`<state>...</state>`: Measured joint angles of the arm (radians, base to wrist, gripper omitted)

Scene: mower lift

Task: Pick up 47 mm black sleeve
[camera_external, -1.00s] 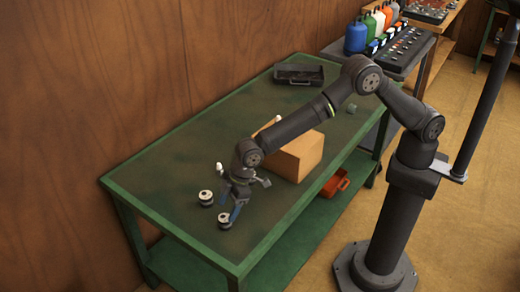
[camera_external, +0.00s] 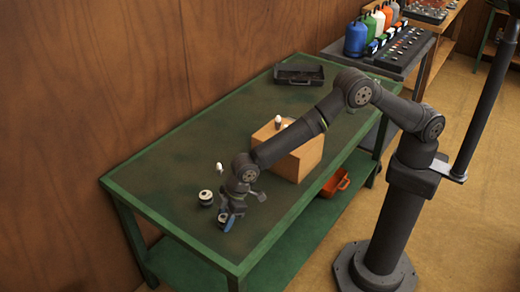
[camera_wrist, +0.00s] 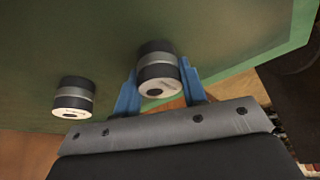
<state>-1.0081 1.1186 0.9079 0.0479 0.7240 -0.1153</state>
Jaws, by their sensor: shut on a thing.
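My gripper (camera_external: 230,222) is low over the near left end of the green table (camera_external: 175,160). In the wrist view its blue fingers (camera_wrist: 160,78) are shut on a black sleeve (camera_wrist: 158,68) with a grey band and a pale end face, one finger on each side. This sleeve shows only partly between the fingers in the external view (camera_external: 223,217); I cannot tell whether it touches the table. A second, similar black sleeve (camera_external: 206,197) stands just behind and left of it, and shows apart from the fingers in the wrist view (camera_wrist: 74,97). Their markings are too small to read.
A small white-topped item (camera_external: 219,168) stands behind the sleeves. A cardboard box (camera_external: 297,160), with a white item (camera_external: 278,121) by its top, stands to the right beneath my arm. A dark tray (camera_external: 299,74) is at the far end. The table's left part is clear.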

